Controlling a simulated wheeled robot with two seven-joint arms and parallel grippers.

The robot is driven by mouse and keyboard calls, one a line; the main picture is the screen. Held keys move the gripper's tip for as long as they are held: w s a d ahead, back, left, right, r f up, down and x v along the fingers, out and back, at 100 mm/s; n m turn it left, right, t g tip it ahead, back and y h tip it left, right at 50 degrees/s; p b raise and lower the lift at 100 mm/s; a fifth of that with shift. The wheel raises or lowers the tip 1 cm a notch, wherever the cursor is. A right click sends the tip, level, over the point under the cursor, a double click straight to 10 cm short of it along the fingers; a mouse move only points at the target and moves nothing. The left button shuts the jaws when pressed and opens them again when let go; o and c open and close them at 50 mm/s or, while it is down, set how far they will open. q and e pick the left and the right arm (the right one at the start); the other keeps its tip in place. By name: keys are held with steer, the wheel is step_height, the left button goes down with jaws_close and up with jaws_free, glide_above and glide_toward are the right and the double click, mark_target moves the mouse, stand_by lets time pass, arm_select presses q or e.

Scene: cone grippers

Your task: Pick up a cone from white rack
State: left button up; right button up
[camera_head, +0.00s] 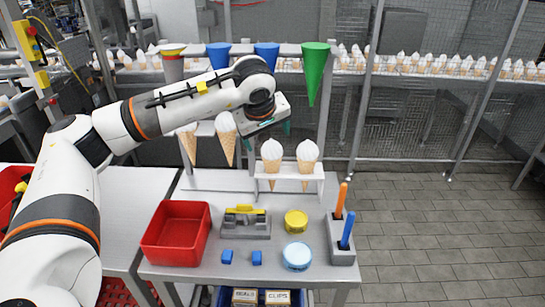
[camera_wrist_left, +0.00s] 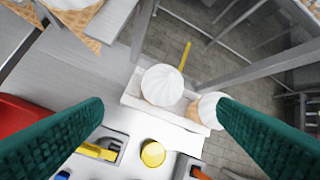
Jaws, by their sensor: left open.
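The white rack (camera_head: 290,195) stands at the back of the table. Its low front shelf holds two waffle cones with white tops, a left cone (camera_head: 271,152) and a right cone (camera_head: 307,154). Two more cones, one (camera_head: 226,135) and one (camera_head: 188,145), hang in a higher shelf to the left. My left gripper (camera_head: 287,127) is above the front cones, its fingers mostly hidden by the wrist. In the left wrist view its green fingers are wide apart and empty. The left front cone's white top (camera_wrist_left: 162,85) shows between them; the right cone (camera_wrist_left: 208,108) is partly behind the right finger.
Colored funnels, blue (camera_head: 266,54) and green (camera_head: 314,70), stand in a rail above. A red bin (camera_head: 177,232), a grey fixture (camera_head: 245,226), yellow (camera_head: 296,221) and blue-white (camera_head: 297,256) round pieces, and a grey holder (camera_head: 341,243) with orange and blue handles occupy the table.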

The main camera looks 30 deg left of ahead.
mark_target(270, 148)
arm_select(q)
steer(key=x, duration=0.3)
steer(key=shift+w+f+p, duration=0.25)
steer(key=shift+f+p, duration=0.05)
steer(key=shift+w+a+f+p, duration=0.15)
steer(key=shift+w+f+p, duration=0.15)
steer(key=shift+f, duration=0.15)
steer(key=p+x, duration=0.1)
steer(key=x, duration=0.2)
steer(key=shift+a+f, duration=0.1)
steer(key=shift+f, duration=0.2)
steer(key=shift+w+f, duration=0.25)
steer(key=shift+f, duration=0.15)
steer(key=shift+r, duration=0.1)
steer(key=c, duration=0.9)
